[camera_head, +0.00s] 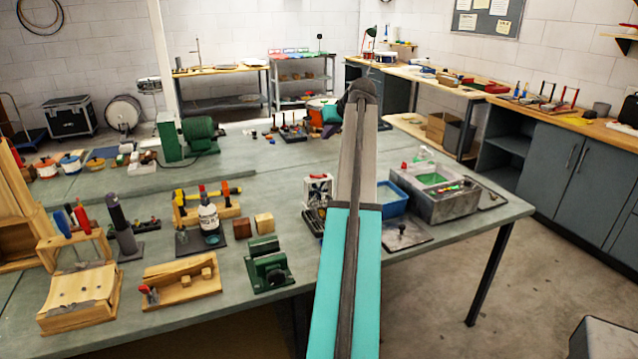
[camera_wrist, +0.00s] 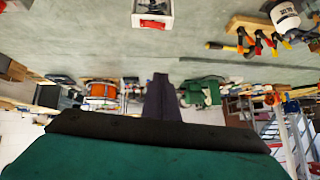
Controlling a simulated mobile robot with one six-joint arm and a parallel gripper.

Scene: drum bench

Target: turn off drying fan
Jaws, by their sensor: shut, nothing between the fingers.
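I cannot pick out a drying fan for certain. A small white box (camera_head: 318,188) with red and dark parts stands on the bench, just left of my arm. In the wrist view a white box (camera_wrist: 152,8) with a red switch-like part shows at the top edge, cut off by the frame. A green rounded machine (camera_head: 200,134) stands further back on the left; whether it is the fan is unclear. My gripper (camera_head: 362,90) points away over the bench, above and apart from these things. Its dark fingers (camera_wrist: 163,98) are together and empty in the wrist view.
The bench (camera_head: 290,165) holds a green vise (camera_head: 268,265), a white bottle (camera_head: 209,218), wooden blocks and tool racks on the left. A blue bin (camera_head: 392,200) and a grey tray (camera_head: 440,205) stand right of my arm. Bare bench lies behind the white box.

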